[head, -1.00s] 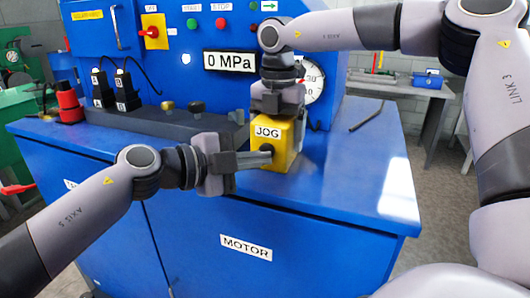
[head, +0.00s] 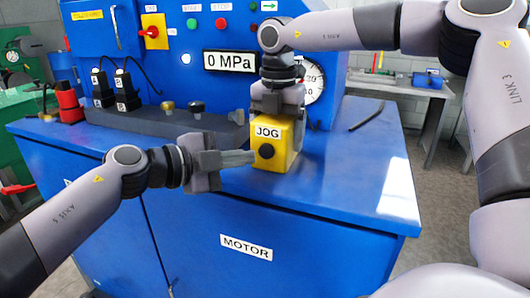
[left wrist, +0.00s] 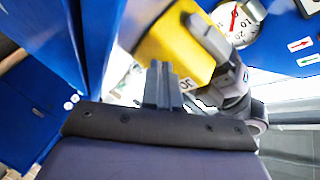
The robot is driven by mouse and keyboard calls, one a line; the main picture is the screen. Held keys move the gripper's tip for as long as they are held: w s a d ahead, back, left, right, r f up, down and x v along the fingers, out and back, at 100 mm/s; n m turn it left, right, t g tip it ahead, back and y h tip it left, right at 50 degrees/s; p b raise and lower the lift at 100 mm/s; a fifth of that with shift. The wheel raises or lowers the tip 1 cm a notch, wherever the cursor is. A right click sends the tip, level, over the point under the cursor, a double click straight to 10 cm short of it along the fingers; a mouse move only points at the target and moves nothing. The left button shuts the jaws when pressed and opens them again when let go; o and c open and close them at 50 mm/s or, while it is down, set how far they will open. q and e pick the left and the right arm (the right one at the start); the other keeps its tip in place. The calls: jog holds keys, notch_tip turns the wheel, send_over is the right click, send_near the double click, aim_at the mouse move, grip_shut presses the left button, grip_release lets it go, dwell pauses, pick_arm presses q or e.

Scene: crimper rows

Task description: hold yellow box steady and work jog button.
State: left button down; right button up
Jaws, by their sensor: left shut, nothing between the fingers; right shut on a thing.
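The yellow box (head: 286,158) with a JOG label stands upright on the blue bench top near its front edge. Its black round jog button (head: 266,151) is in plain sight below the label. My right gripper (head: 277,112) comes down from above and is shut on the top of the box. My left gripper (head: 252,157) is shut and empty, its tips just left of the button and seemingly apart from it. In the left wrist view the shut left fingers (left wrist: 162,72) point at the yellow box (left wrist: 168,48), seen tilted; the button cannot be made out there.
The blue bench (head: 345,180) has clear top to the right of the box. A dark rail with knobs (head: 165,122) lies to the left. Behind stand a pressure gauge (head: 313,84) and a 0 MPa display (head: 230,62). A black rod (head: 367,116) lies at the right.

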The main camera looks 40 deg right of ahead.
pick_arm(q)
jog(key=shift+m+g, duration=0.4)
jog(key=shift+s+d+r, duration=0.35)
jog(key=shift+s+d, duration=0.25)
jog(key=shift+s, duration=0.2)
jog(key=shift+s+d+r, duration=0.3)
jog(key=shift+s+d, duration=0.25)
jog(key=shift+s, duration=0.25)
jog(key=shift+s+a, duration=0.1)
jog(key=shift+s, duration=1.7)
jog(key=shift+a, duration=0.15)
jog(key=a, duration=0.1)
jog(key=s+a, duration=0.2)
jog(key=a, duration=0.1)
jog(key=shift+s+a, duration=0.1)
pick_arm(e)
jog(key=o, duration=1)
